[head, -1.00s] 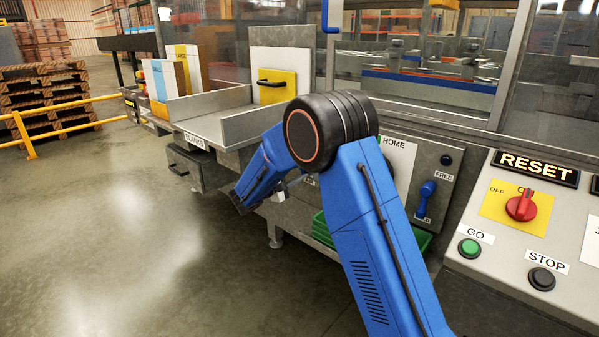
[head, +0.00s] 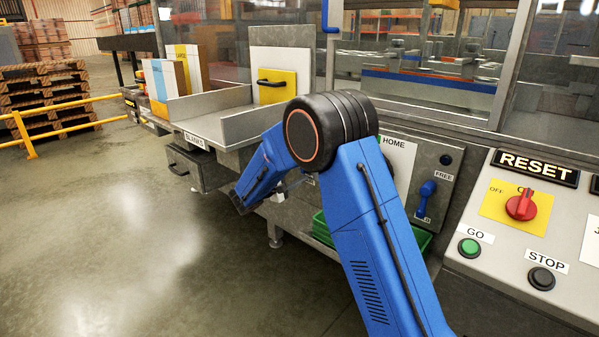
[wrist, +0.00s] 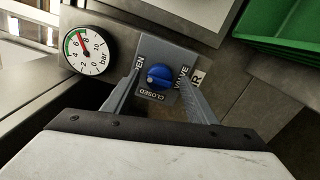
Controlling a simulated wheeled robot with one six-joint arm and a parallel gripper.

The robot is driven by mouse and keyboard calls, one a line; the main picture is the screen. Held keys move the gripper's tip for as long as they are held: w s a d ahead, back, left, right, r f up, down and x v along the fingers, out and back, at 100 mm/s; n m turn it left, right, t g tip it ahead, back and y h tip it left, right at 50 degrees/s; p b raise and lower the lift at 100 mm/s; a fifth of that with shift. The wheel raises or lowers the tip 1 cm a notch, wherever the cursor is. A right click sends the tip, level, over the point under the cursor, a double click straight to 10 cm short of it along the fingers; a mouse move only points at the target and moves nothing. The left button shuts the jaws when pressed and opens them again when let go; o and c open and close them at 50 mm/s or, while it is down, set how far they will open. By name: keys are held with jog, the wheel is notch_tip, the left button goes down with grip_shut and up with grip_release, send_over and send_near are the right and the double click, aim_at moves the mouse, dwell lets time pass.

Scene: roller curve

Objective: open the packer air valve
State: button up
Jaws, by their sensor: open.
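The air valve is a round blue knob (wrist: 160,76) on a grey plate (wrist: 180,54) in the wrist view. The plate carries the words OPEN, CLOSED and VALVE, partly covered by my fingers. My gripper (wrist: 160,88) is open, with one finger on each side of the knob in the picture. I cannot tell whether either finger touches it. A round pressure gauge (wrist: 90,50) marked bar sits left of the plate, its red needle pointing up and left. In the head view my blue arm hides the valve.
A green bin (wrist: 285,30) is at the upper right of the wrist view. In the head view, a blue lever (head: 425,197) marked FREE and a panel with a red switch (head: 521,205) stand right of my arm. Open floor (head: 130,230) lies to the left.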

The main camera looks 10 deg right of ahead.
jog(key=v, duration=1.7)
jog(key=shift+s+a, duration=0.15)
jog(key=shift+a, duration=0.05)
